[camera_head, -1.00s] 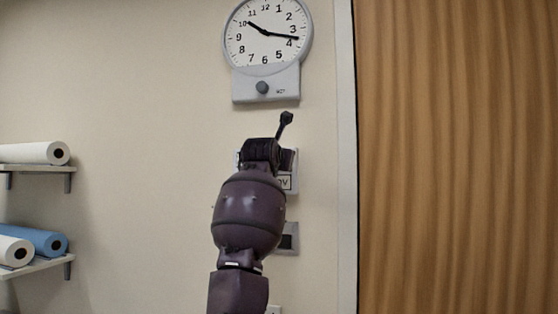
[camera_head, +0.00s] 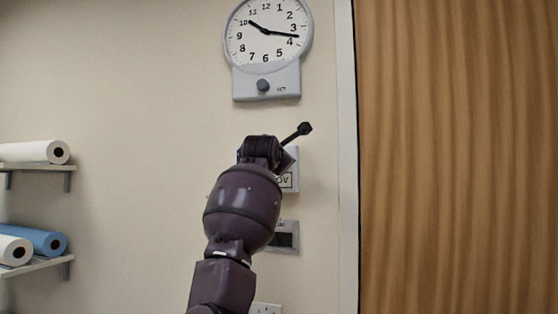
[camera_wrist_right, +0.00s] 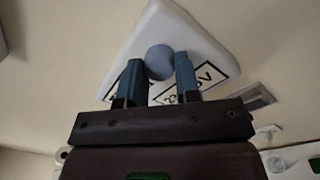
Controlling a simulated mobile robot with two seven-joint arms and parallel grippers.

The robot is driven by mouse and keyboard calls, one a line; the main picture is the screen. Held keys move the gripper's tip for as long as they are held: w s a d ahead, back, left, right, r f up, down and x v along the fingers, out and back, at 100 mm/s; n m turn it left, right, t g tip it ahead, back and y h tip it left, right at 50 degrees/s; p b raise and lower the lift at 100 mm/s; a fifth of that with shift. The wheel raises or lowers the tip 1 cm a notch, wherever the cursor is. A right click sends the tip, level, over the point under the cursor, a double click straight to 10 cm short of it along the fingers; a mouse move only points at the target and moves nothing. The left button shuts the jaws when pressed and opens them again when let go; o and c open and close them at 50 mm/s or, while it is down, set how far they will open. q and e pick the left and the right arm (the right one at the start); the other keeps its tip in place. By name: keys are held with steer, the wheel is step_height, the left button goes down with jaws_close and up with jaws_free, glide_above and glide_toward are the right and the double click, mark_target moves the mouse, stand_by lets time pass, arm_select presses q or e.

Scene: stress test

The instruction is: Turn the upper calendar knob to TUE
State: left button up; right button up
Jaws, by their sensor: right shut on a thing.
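The calendar is a white plate on the wall (camera_head: 286,183), mostly behind my right wrist in the head view, with the letters "OV" showing at its right. In the right wrist view the plate (camera_wrist_right: 185,22) looks tilted, with black-framed text windows partly covered by the fingers. A round blue-grey knob (camera_wrist_right: 159,60) stands out from it. My right gripper (camera_wrist_right: 157,72) has its two blue fingers on either side of this knob, shut on it. The day reading is not legible. No second knob shows. My left gripper is out of view.
A wall clock (camera_head: 267,38) with its own knob (camera_head: 263,86) hangs above. A small framed dark panel (camera_head: 286,236) and a wall socket (camera_head: 266,309) are below. A wooden door (camera_head: 455,150) stands right, shelves with rolls (camera_head: 40,242) left.

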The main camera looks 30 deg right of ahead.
steer(key=shift+m, duration=0.7)
steer(key=o, duration=0.9)
steer(key=shift+a, duration=0.1)
